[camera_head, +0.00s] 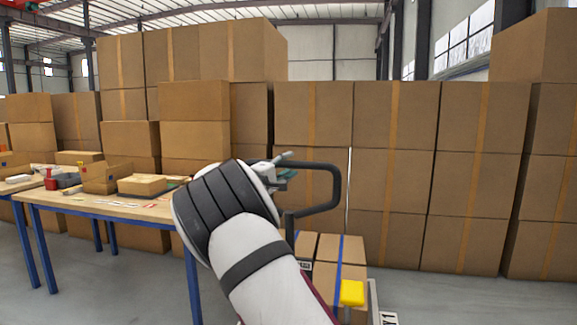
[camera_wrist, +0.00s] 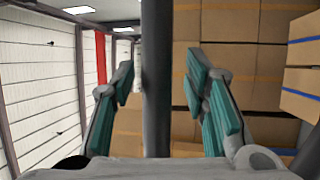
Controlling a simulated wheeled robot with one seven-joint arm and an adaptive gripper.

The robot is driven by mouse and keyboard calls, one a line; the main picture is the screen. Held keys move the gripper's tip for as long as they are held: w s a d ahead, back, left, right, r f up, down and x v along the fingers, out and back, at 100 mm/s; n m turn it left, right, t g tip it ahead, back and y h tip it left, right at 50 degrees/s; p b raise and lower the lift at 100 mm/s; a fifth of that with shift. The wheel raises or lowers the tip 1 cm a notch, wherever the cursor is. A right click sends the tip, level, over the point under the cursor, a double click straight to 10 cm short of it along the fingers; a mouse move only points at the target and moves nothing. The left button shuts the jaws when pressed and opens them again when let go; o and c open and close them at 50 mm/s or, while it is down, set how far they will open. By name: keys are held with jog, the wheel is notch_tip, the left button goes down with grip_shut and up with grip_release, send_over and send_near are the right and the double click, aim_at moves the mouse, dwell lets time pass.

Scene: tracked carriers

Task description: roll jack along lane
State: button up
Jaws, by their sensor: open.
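The jack shows by its dark looped handle (camera_head: 334,192), which stands upright to the right of my arm in the head view. Strapped cartons (camera_head: 327,250) with a blue band and a yellow block (camera_head: 352,293) sit below the handle. My gripper (camera_head: 284,166) is open at the handle's upper left side. In the wrist view a dark upright bar (camera_wrist: 155,120), which looks like part of the handle, runs between the open teal-padded fingers with gaps on both sides. My arm hides the jack's lower left part.
A workbench (camera_head: 125,209) with blue legs, bearing small boxes and tools, stands at the left. Tall stacks of cartons (camera_head: 395,180) close off the back and right. Grey floor (camera_head: 470,300) is bare at the lower right. A white marker with a digit (camera_head: 388,318) shows at the bottom edge.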

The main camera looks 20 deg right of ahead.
jog(key=v, duration=1.1)
jog(key=s+d+f+m+g+y, duration=0.25)
jog(key=s+d+g, duration=0.3)
jog(key=s, duration=0.75)
jog(key=s+d+f+m+g+y, duration=0.2)
jog(key=s+d+m+g+y, duration=0.15)
jog(key=s+d, duration=0.6)
jog(key=s+a+f+y, duration=0.35)
jog(key=s+a, duration=0.35)
jog(key=s, duration=0.5)
jog(key=s+a+f+y, duration=0.2)
jog(key=s+a+y, duration=0.3)
jog(key=s, duration=0.6)
jog(key=s+a+f+y, duration=0.25)
jog(key=s+a, duration=0.55)
jog(key=s, duration=0.4)
notch_tip(320, 180, up, 18)
jog(key=t+p, duration=0.2)
jog(key=p, duration=1.4)
jog(key=shift+w+n+t, duration=0.3)
jog(key=shift+t, duration=0.1)
